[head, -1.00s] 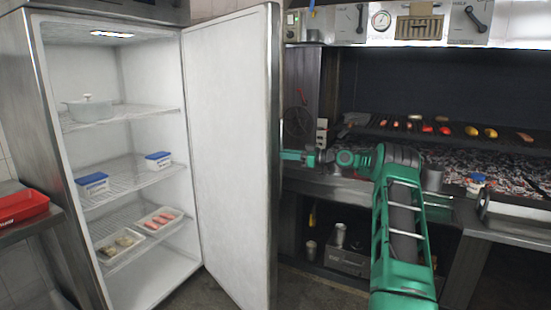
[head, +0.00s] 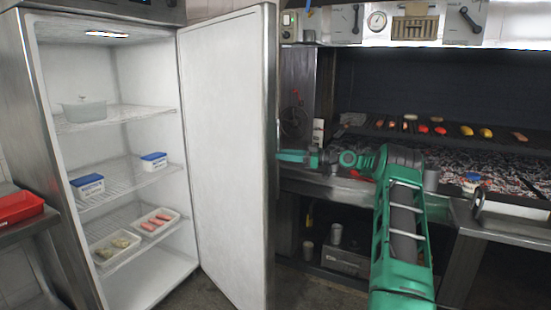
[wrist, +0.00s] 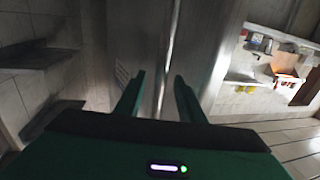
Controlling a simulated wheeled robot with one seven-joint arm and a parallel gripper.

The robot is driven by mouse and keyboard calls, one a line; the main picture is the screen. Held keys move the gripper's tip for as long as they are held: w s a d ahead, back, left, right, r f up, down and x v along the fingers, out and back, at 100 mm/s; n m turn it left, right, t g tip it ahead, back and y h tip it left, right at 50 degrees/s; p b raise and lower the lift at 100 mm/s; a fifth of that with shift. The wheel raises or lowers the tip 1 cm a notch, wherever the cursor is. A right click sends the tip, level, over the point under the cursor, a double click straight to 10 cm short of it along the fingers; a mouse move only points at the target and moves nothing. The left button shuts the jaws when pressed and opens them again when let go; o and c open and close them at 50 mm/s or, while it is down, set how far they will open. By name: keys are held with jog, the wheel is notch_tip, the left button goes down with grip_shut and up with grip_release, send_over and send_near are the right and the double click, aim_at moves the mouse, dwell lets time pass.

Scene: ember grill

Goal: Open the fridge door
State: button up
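The fridge (head: 50,150) stands at the left in the head view, with its door (head: 225,150) swung wide open and its white inner face showing. My gripper (head: 285,156) is at the door's free edge on the outer side, and its fingertips are partly hidden behind the door. In the wrist view, my gripper (wrist: 159,76) has its two green fingers spread apart. A thin vertical metal bar, seemingly the door handle (wrist: 168,50), shows in the gap between them. I cannot tell whether the fingers touch it.
Fridge shelves hold a pot (head: 84,110), blue-lidded boxes (head: 88,185) and food trays (head: 115,246). A red tray (head: 18,206) lies on a side table at left. The grill (head: 450,155) and its counter are at right, close behind my arm. Some floor shows below the door.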

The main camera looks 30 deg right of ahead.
jog(key=v, duration=0.8)
jog(key=shift+d, duration=0.15)
